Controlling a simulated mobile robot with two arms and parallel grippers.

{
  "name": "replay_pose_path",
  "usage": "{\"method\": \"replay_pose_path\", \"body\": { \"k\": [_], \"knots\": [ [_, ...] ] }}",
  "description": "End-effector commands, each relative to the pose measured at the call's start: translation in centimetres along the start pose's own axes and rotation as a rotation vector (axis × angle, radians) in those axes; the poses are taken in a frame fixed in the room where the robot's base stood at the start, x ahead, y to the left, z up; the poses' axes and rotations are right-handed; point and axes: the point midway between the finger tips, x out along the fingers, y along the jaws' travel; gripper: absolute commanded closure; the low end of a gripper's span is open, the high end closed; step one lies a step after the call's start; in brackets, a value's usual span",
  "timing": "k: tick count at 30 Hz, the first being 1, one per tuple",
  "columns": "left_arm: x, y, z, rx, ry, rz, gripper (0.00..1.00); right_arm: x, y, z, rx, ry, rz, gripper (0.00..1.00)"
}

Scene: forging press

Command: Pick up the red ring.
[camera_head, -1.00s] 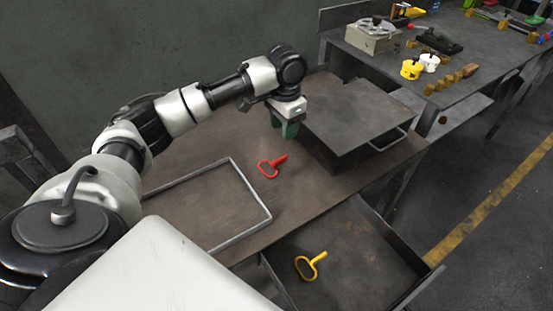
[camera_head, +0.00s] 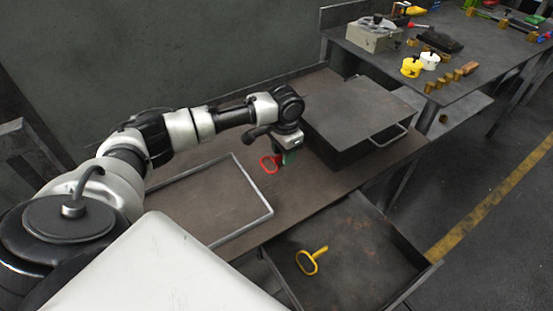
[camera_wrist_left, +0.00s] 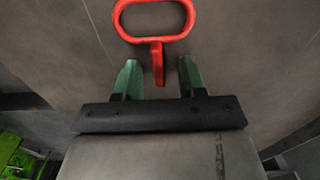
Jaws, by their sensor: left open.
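The red ring (camera_head: 268,164) is an oval loop with a short straight handle. It lies on the brown table, to the right of the grey wire frame. My left gripper (camera_head: 286,158) is low over its handle end and partly hides it. In the left wrist view, the red ring (camera_wrist_left: 155,37) has its loop beyond the fingertips. Its handle points back into the gap between the two green fingers of my left gripper (camera_wrist_left: 157,76). The fingers are open and apart, with space on each side of the handle. My right gripper is not in view.
The grey wire frame (camera_head: 262,200) lies on the table at the left. A raised dark metal plate (camera_head: 350,112) stands close to the right of my gripper. A yellow ring (camera_head: 308,262) lies in the lower tray (camera_head: 362,222). A bench (camera_head: 470,62) with tools stands at the back right.

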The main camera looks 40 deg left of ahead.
Motion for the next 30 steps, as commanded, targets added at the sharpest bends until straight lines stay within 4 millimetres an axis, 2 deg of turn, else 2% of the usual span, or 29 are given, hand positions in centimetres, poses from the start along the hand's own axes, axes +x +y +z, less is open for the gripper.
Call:
{"method": "replay_pose_path", "body": {
  "k": [2, 3, 9, 11, 23, 26, 30],
  "knots": [
    [0.0, 0.0, 0.0, 0.001, 0.0, 0.0, 0.6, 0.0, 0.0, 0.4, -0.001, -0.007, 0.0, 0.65],
    [0.0, 0.0, 0.0, 0.001, 0.0, 0.0, 0.63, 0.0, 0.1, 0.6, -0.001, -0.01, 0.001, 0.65],
    [-0.1, 0.0, 0.0, 0.001, 0.0, 0.0, 0.93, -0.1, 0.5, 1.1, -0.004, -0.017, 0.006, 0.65],
    [-0.1, 0.0, 0.0, 0.001, 0.0, 0.0, 1.0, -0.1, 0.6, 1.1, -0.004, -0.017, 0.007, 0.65],
    [-0.5, 0.0, -0.1, 0.001, 0.001, 0.0, 1.0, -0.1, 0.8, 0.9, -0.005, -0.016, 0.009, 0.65],
    [-1.2, 0.0, -0.1, 0.001, 0.003, 0.0, 1.0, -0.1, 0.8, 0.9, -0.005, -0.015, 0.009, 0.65],
    [-3.2, 0.0, -0.1, 0.001, 0.004, 0.0, 1.0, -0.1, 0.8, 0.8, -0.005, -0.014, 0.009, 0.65]
  ]
}}
